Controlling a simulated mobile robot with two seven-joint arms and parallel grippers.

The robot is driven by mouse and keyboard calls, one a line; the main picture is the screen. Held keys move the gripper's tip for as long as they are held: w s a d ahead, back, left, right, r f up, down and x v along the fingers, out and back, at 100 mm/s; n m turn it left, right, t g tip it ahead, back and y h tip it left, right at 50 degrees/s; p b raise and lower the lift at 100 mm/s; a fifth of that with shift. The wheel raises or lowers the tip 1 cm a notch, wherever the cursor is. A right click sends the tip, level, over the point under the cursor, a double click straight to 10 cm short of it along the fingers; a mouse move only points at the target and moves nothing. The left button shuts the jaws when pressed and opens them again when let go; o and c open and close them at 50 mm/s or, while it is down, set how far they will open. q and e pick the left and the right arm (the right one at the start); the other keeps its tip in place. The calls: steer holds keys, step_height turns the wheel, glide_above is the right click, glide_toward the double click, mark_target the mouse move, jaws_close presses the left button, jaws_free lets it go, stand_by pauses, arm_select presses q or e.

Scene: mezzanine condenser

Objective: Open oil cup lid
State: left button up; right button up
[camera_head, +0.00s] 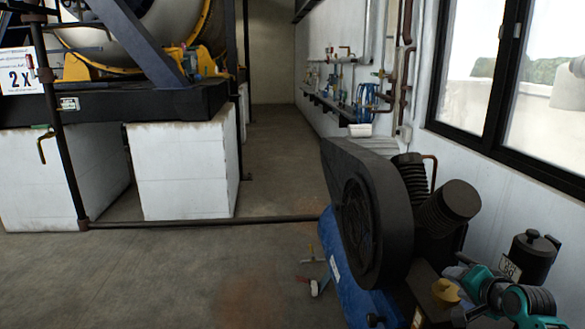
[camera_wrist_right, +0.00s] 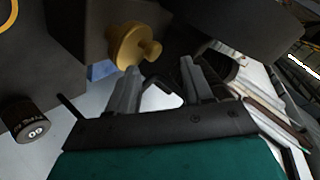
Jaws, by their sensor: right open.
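A brass-coloured round cap with a small knob, which looks like the oil cup lid (camera_head: 446,291), sits on a dark block of the compressor at the lower right. In the right wrist view the brass lid (camera_wrist_right: 128,46) is just beyond the fingertips, nearer the left finger. My right gripper (camera_wrist_right: 158,78) is open, with nothing between its fingers. In the head view my right gripper (camera_head: 462,312) is low beside the lid, partly hidden by the machine and my teal arm. The lid appears seated on the block. My left gripper is not in view.
The compressor's black belt guard (camera_head: 372,205) and ribbed cylinder (camera_head: 450,207) stand close to my arm. A black canister (camera_head: 530,257) is on the right. A low pipe (camera_head: 205,221) crosses the floor. Open floor (camera_head: 160,275) lies to the left.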

steer(key=s+a+f+n, duration=0.7)
steer(key=s+a+f, duration=0.5)
steer(key=s, duration=0.3)
steer(key=shift+f+n+g+y, duration=0.4)
steer(key=shift+f, duration=0.1)
steer(key=s+a+n, duration=0.2)
steer(key=s+a, duration=0.1)
steer(key=s, duration=0.1)
steer(key=s+a+f+n, duration=0.1)
steer(key=s+a, duration=0.2)
steer(key=s, duration=0.2)
steer(key=s+a+n+y, duration=0.1)
steer(key=s+a+n, duration=0.1)
steer(key=s+a, duration=0.1)
steer(key=shift+s+f+n, duration=0.25)
steer(key=shift+s+n, duration=0.05)
steer(key=shift+s, duration=0.5)
steer(key=shift+c, duration=0.2)
